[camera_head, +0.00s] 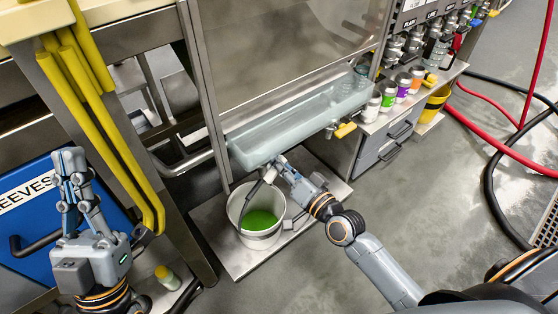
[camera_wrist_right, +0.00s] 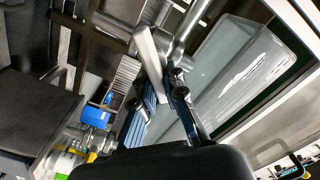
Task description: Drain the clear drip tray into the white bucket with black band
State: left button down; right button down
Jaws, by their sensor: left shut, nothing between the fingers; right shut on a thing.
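The clear drip tray (camera_head: 290,125) is a long, pale, see-through trough under the steel machine panel. It also shows in the right wrist view (camera_wrist_right: 235,75). The white bucket (camera_head: 236,212) stands below the tray's near left end, with green liquid inside; I cannot make out its black band. My right gripper (camera_head: 272,168) is above the bucket, at the tray's lower edge. In the wrist view its fingers (camera_wrist_right: 163,85) are shut on a pale, lever-like piece (camera_wrist_right: 150,52) beside a metal pipe. My left gripper (camera_head: 70,160) is shut and empty, pointing up at the far left.
The bucket stands on a flat metal plate (camera_head: 215,240). Yellow pipes (camera_head: 105,120) and a blue "SLEEVES" bin (camera_head: 30,205) are near my left arm. Small jars (camera_head: 387,95) line a shelf at right. Red and black hoses (camera_head: 492,190) lie on the floor.

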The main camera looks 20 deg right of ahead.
dwell(0.4)
jog(key=c, duration=1.4)
grip_release()
jog(key=shift+s+d, duration=0.1)
jog(key=v, duration=1.1)
jog(key=shift+s+d, duration=0.1)
jog(key=shift+s, duration=0.25)
